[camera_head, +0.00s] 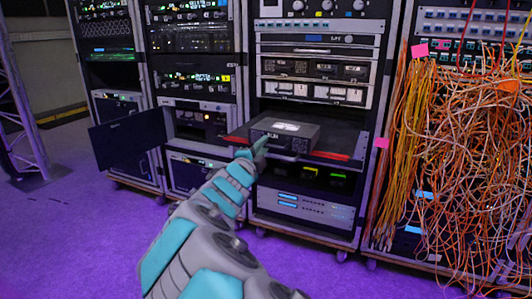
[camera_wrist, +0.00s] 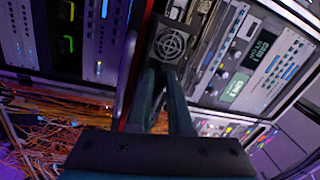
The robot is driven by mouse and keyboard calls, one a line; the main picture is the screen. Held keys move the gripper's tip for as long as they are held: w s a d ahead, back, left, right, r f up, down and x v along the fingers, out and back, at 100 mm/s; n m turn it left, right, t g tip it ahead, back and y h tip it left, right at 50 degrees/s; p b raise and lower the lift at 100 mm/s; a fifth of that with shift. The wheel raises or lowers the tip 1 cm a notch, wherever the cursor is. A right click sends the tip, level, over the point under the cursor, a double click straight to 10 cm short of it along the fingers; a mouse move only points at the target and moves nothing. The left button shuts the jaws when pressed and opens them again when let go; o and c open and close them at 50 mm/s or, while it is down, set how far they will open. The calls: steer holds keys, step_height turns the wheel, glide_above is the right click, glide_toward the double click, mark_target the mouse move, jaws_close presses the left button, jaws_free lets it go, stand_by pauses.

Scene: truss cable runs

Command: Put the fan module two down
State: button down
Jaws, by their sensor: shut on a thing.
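The fan module two (camera_head: 302,139) is a dark box with a white label on top, at the dark pull-out shelf (camera_head: 345,142) with red edges in the middle rack. In the wrist view its end with a round fan grille (camera_wrist: 170,44) shows just beyond my fingertips. My gripper (camera_head: 260,149) is at the module's front left and is shut on it; it also shows in the wrist view (camera_wrist: 165,80). The fingers hide part of the module's end. I cannot tell whether its underside touches the shelf.
Dense orange and yellow cables (camera_head: 470,150) hang over the right rack, close to the shelf. A dark panel (camera_head: 128,138) stands out from the left racks. A truss leg (camera_head: 20,110) stands at far left. The purple floor (camera_head: 70,240) is clear at front left.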

steer(key=shift+r, duration=0.1)
steer(key=c, duration=0.8)
jaws_free()
steer(key=shift+c, duration=0.2)
